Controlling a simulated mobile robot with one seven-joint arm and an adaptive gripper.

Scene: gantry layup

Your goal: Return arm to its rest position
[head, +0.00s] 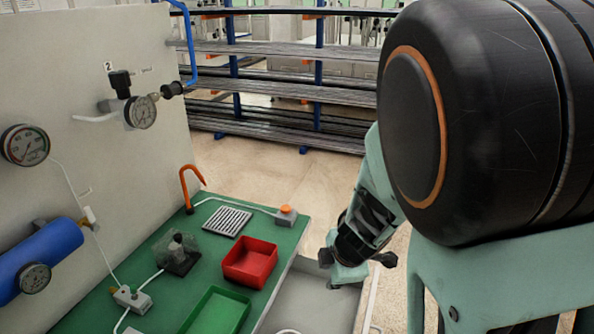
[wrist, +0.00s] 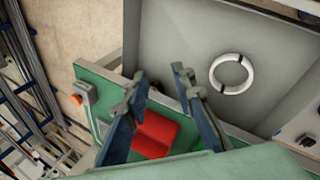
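My gripper (head: 350,270) hangs at the end of my arm over the grey tray (head: 320,296), to the right of the green bench. In the wrist view, the two dark blue fingers of my gripper (wrist: 160,76) stand well apart with nothing held between them. The red bin (wrist: 155,134) shows beyond and between the fingers. The large dark joint of my arm fills the upper right of the head view and hides what is behind it.
The green bench (head: 105,312) carries the red bin (head: 250,263), a green bin (head: 217,311), a ribbed plate (head: 227,221) and an orange hook (head: 188,186). A white ring (wrist: 231,73) lies in the grey tray. A rack (head: 275,48) stands behind open floor.

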